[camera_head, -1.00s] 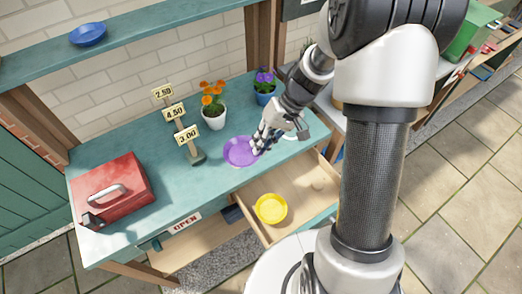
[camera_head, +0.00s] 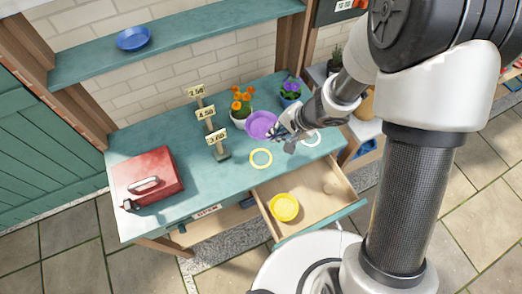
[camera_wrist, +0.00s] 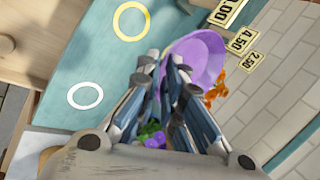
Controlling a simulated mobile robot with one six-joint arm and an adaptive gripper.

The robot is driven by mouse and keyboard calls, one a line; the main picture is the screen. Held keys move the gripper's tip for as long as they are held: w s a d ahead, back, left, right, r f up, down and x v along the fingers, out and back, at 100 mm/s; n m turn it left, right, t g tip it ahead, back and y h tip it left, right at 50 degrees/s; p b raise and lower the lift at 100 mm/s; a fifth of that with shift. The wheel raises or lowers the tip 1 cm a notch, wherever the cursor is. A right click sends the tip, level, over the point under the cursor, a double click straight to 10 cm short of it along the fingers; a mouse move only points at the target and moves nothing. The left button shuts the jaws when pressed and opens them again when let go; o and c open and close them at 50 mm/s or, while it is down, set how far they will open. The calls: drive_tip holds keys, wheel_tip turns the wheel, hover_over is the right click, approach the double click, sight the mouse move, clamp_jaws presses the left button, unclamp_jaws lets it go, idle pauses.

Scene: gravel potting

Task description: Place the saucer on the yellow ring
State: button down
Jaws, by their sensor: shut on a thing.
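The purple saucer (camera_head: 260,124) is held in my gripper (camera_head: 277,134), up off the table, its rim between the fingers. In the wrist view the saucer (camera_wrist: 205,52) is tilted, seen from its side, and the fingers (camera_wrist: 167,62) close on its edge. The yellow ring (camera_head: 251,161) lies flat and bare on the teal table, in front of the saucer in the head view. It also shows in the wrist view (camera_wrist: 116,22), to the left of the saucer.
A white ring (camera_head: 316,145) lies right of the yellow one. Orange flowers (camera_head: 241,99), purple flowers (camera_head: 291,86) and a price sign (camera_head: 211,126) stand behind. A red box (camera_head: 148,181) is at left. A yellow dish (camera_head: 285,207) sits in the open drawer (camera_head: 318,207). A blue dish (camera_head: 133,38) is on the shelf.

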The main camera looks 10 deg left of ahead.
drive_tip(key=b, duration=1.4)
approach(268, 164)
drive_tip(key=shift+m, duration=0.3)
drive_tip(key=x, duration=0.6)
drive_tip(key=shift+w, duration=0.1)
drive_tip(key=shift+r+p, duration=0.15)
drive_tip(key=shift+p, duration=0.2)
drive_tip(key=c, duration=2.2)
unclamp_jaws()
drive_tip(key=shift+o, duration=0.9)
